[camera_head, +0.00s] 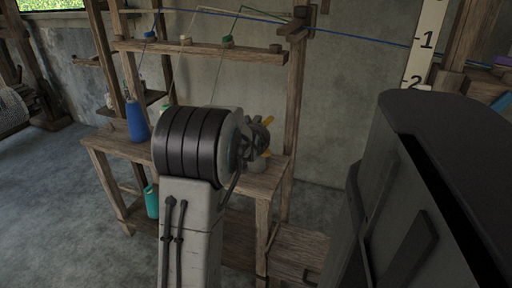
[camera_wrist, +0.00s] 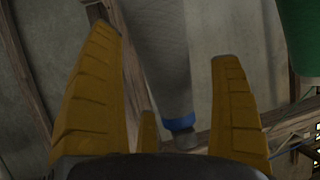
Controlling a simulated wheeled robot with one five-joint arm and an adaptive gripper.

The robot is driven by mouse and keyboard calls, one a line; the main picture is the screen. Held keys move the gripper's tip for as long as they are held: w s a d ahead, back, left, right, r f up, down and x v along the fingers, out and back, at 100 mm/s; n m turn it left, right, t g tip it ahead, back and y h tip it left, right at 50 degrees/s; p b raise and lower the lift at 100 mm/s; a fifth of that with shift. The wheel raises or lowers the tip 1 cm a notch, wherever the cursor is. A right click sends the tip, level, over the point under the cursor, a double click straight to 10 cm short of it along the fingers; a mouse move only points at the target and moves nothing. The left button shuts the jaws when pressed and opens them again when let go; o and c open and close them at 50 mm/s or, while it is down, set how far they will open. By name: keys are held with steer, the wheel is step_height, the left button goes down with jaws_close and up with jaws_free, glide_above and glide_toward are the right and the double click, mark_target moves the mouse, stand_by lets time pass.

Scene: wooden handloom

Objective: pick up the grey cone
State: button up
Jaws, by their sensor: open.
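The grey cone (camera_wrist: 168,75) shows in the wrist view between the yellow fingers of my gripper (camera_wrist: 164,40). It narrows toward a blue band and a small grey tip. The fingers are spread, with a visible gap on both sides of the cone. In the head view my gripper (camera_head: 267,138) is over the right part of the wooden table, mostly hidden behind my own arm. A pale grey shape beside it may be the cone, but I cannot tell.
A green cone (camera_wrist: 298,38) is close by at the upper right of the wrist view. In the head view a blue cone (camera_head: 136,121) stands on the table (camera_head: 108,146) at left, and a teal cone (camera_head: 152,201) is lower down. Wooden posts and a crossbar (camera_head: 200,47) frame the table.

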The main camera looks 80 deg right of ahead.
steer(key=shift+d, duration=0.1)
steer(key=shift+c, duration=0.4)
steer(key=c, duration=1.3)
